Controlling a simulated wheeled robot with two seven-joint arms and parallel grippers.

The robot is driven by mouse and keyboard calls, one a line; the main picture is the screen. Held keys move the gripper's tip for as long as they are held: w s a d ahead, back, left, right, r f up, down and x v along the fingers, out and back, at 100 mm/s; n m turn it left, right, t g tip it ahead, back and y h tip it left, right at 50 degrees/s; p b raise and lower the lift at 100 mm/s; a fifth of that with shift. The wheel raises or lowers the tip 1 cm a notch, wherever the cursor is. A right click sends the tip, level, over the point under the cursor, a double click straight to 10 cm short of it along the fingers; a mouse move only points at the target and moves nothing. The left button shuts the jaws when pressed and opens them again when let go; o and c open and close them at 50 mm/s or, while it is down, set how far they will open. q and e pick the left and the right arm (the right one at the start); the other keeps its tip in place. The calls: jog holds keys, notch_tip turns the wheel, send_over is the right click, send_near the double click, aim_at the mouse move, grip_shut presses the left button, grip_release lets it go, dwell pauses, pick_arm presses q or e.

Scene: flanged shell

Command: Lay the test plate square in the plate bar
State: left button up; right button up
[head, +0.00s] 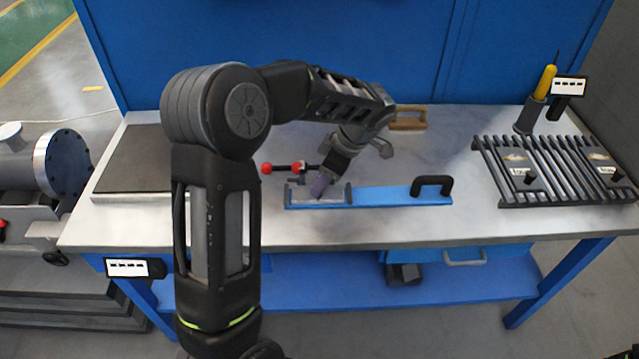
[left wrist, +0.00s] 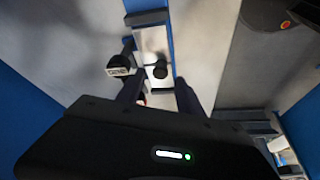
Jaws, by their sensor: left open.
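The blue plate bar (head: 385,196) lies on the table with a black handle at its right end. A pale metal plate (head: 330,201), seemingly the test plate, lies in the pocket at the bar's left end. The left wrist view shows this plate (left wrist: 154,42) between dark end pieces, with a black knob (left wrist: 160,69) and a white label (left wrist: 118,70) beside it. I cannot tell whether it sits fully square. My left gripper (head: 319,190) is open just above the plate, its fingers (left wrist: 160,92) on either side of the knob.
A red-knobbed lever (head: 283,168) stands just behind the pocket. A slatted rack (head: 545,180) with two labelled, knobbed plates is at the right. A yellow-handled tool (head: 545,82) stands behind it. A wooden block (head: 408,120) lies behind the bar. A grey slab (head: 135,160) is at the left.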

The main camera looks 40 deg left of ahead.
pick_arm(q)
jog(key=v, duration=0.9)
jog(key=shift+r, duration=0.3)
